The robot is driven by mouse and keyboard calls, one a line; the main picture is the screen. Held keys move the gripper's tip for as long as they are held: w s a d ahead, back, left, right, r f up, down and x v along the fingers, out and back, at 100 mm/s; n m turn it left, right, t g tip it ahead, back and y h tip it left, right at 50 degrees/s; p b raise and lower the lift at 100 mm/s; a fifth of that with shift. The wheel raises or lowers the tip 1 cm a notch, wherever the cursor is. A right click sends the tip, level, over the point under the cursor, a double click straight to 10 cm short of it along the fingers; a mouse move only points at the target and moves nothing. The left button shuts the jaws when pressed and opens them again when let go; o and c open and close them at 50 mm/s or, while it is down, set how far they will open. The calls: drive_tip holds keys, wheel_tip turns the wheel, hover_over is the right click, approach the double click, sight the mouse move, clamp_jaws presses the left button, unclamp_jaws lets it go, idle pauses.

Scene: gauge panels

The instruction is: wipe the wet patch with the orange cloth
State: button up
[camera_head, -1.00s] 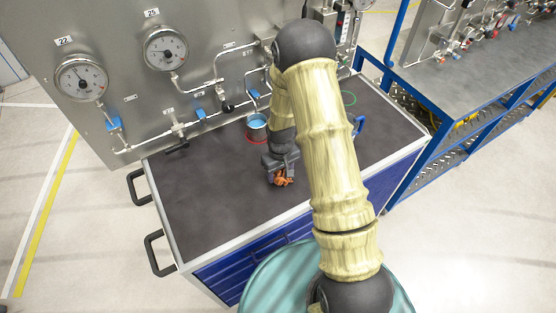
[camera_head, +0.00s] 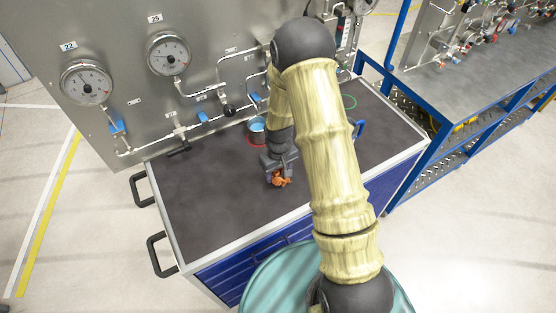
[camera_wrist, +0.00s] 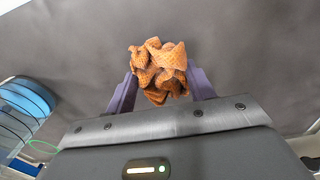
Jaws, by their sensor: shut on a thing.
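The orange cloth (camera_head: 281,180) is bunched up between the fingers of my gripper (camera_head: 278,172), low over the dark top of the blue cabinet. In the wrist view the crumpled cloth (camera_wrist: 158,68) sticks out past the fingertips of my gripper (camera_wrist: 160,88), which is shut on it. I cannot tell whether the cloth touches the top. I cannot make out the wet patch on the dark surface; my arm hides part of the top.
The dark cabinet top (camera_head: 205,195) is clear to the left of my gripper. A blue container (camera_head: 257,127) with a red ring at its base stands behind, near the gauge panel (camera_head: 120,60). A blue-handled item (camera_head: 358,129) and a green ring (camera_head: 348,101) lie to the right.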

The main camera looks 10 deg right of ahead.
drive_tip(key=shift+r+p, duration=1.6)
drive_tip(key=shift+r, duration=1.1)
drive_tip(key=shift+f, duration=0.1)
